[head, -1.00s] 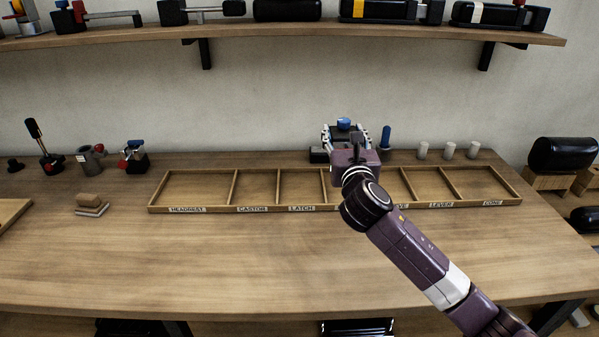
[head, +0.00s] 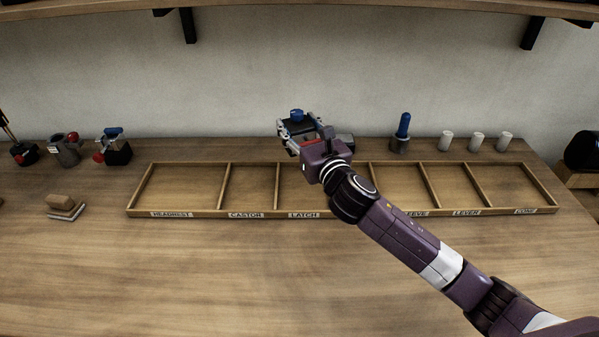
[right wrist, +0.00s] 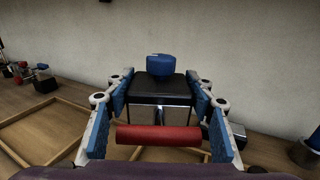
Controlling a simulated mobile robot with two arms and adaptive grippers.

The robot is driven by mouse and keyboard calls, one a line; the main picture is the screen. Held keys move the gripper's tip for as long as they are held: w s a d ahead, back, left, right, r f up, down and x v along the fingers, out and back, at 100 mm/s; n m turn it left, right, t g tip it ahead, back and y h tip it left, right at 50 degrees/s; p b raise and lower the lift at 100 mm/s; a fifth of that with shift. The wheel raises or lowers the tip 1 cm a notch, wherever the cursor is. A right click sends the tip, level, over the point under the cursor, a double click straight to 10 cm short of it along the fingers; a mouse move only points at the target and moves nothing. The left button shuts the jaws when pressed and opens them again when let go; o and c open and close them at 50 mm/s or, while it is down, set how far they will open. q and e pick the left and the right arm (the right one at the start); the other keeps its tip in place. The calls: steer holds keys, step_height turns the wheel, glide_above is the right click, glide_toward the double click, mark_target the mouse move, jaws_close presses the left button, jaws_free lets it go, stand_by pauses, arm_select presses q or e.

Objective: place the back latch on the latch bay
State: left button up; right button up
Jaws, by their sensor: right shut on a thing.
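My right gripper (head: 291,136) is shut on the back latch, a black block with a blue knob (head: 297,115) on top and a red bar at its near side. In the right wrist view the blue finger pads flank the black block (right wrist: 160,90), with the red bar (right wrist: 158,135) in front. The gripper holds it above the far side of the tray, behind the latch bay (head: 297,190). That bay carries the label LATCH, and its visible floor is empty. My right wrist hides its right part. My left gripper is not in view.
The wooden tray (head: 345,213) has several bays; those visible look empty. Behind it stand a dark block (head: 345,143), a blue-handled part (head: 402,131) and white cylinders (head: 476,142). A red-and-blue device (head: 114,147) stands at the left. The table front is clear.

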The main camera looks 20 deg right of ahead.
steer(key=shift+w+f+b, duration=0.15)
steer(key=shift+f+b, duration=1.15)
steer(key=shift+f, duration=5.75)
